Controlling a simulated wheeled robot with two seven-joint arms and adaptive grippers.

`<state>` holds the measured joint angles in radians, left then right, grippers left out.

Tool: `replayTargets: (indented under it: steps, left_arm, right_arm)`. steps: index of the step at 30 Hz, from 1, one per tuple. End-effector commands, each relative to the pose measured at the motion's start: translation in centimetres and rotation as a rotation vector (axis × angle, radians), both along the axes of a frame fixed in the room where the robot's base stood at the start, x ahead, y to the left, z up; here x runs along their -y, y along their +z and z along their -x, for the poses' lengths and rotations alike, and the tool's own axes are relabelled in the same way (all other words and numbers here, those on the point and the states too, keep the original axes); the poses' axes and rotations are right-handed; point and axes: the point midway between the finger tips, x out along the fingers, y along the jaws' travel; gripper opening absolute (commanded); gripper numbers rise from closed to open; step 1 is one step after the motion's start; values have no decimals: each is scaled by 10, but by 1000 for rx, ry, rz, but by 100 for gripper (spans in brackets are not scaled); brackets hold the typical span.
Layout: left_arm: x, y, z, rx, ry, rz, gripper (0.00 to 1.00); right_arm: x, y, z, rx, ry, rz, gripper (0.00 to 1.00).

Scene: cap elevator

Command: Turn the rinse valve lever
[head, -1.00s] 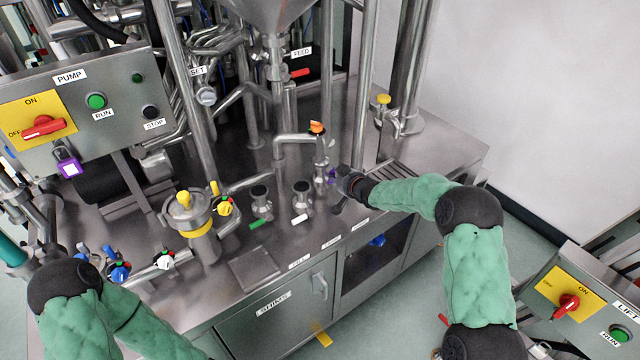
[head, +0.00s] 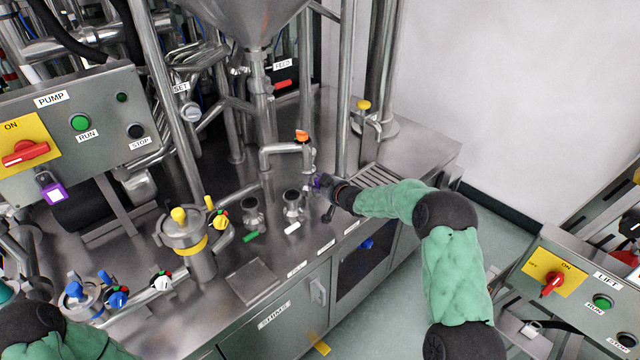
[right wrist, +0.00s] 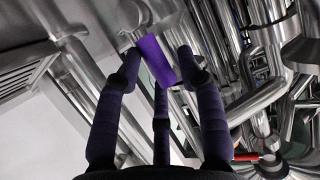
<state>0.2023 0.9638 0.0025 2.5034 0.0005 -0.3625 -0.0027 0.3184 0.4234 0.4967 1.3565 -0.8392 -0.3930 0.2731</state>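A purple lever (head: 317,182) is on the steel valve pipe under an orange-topped fitting (head: 302,136). I take it as the rinse valve lever, but its label is unreadable. My right gripper (head: 330,190) is at this lever, reaching in from the right. In the right wrist view the purple lever (right wrist: 156,60) stands between the spread dark fingers of the gripper (right wrist: 158,62). The fingers look open around it; whether any touches it I cannot tell. My left arm shows at the lower left of the head view, its gripper out of frame.
A pump panel (head: 75,130) with a red switch stands at left. A lift panel (head: 585,285) is at lower right. A vertical pipe (head: 346,90) rises behind the lever.

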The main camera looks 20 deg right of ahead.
Motion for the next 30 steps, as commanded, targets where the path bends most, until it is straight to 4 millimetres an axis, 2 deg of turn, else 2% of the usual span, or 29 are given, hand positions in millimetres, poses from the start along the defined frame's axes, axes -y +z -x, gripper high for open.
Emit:
replayTargets:
  steps: [10, 14, 20, 30]
  left_arm:
    - [0, 0, 0, 0, 0, 0, 40]
    - [0, 0, 0, 0, 0, 0, 40]
    - [0, 0, 0, 0, 0, 0, 40]
    - [0, 0, 0, 0, 0, 0, 40]
  right_arm:
    - [1, 1, 0, 0, -2, 1, 51]
    - [3, 3, 6, -1, -3, 0, 51]
    - [6, 14, 30, 1, -3, 0, 51]
    - [14, 35, 83, 1, -3, 1, 51]
